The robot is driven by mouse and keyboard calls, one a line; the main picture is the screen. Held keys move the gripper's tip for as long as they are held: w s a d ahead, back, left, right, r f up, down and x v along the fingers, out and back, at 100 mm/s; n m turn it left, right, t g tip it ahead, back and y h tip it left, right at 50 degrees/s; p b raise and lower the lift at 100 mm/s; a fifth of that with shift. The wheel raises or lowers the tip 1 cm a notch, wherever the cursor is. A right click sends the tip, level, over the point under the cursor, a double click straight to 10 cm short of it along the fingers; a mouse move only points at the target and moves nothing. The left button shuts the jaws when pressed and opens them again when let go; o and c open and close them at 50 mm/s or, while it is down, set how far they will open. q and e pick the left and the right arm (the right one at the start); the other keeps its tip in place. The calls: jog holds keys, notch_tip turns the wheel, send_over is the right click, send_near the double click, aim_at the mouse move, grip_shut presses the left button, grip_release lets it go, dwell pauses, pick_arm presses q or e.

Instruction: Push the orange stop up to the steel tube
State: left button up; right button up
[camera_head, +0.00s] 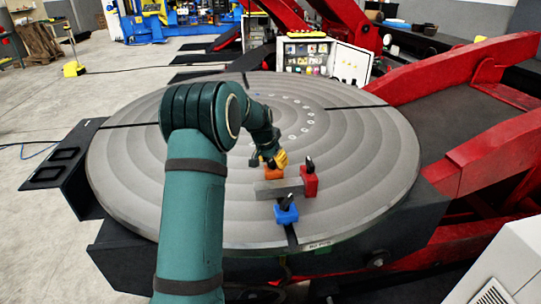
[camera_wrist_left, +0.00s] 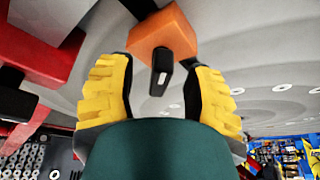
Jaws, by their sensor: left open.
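The steel tube (camera_head: 278,188) lies flat on the round grey turntable (camera_head: 150,190), as a short grey bar. The orange stop (camera_head: 273,173) is just behind the tube's far side in the head view; I cannot tell whether they touch. In the left wrist view the orange stop (camera_wrist_left: 165,35) has a black handle (camera_wrist_left: 161,72). My left gripper (camera_head: 269,159) is at the orange stop, and its open yellow fingers stand on either side of the handle, with gaps visible in the left wrist view (camera_wrist_left: 163,92). My right gripper is not in view.
A red stop (camera_head: 309,183) with a black handle stands at the tube's right end. A blue stop (camera_head: 286,214) stands in front of the tube. Dark slots run across the turntable. Red machine arms (camera_head: 460,90) rise at the right. The turntable's left part is bare.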

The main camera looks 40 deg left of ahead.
pick_arm(q)
jog(key=shift+w+f, duration=0.1)
jog(key=shift+f, duration=0.2)
grip_shut()
jog(key=shift+d, duration=0.2)
dwell(0.5)
jog(key=shift+a, duration=0.2)
dwell(0.5)
jog(key=shift+a+f+m+b, duration=0.15)
jog(key=shift+m+b, duration=0.3)
jog(key=shift+m, duration=0.05)
dwell(0.9)
jog(key=shift+s+d, duration=0.2)
jog(key=shift+s, duration=0.05)
jog(key=shift+s+d, duration=0.45)
jog(key=shift+d, duration=0.15)
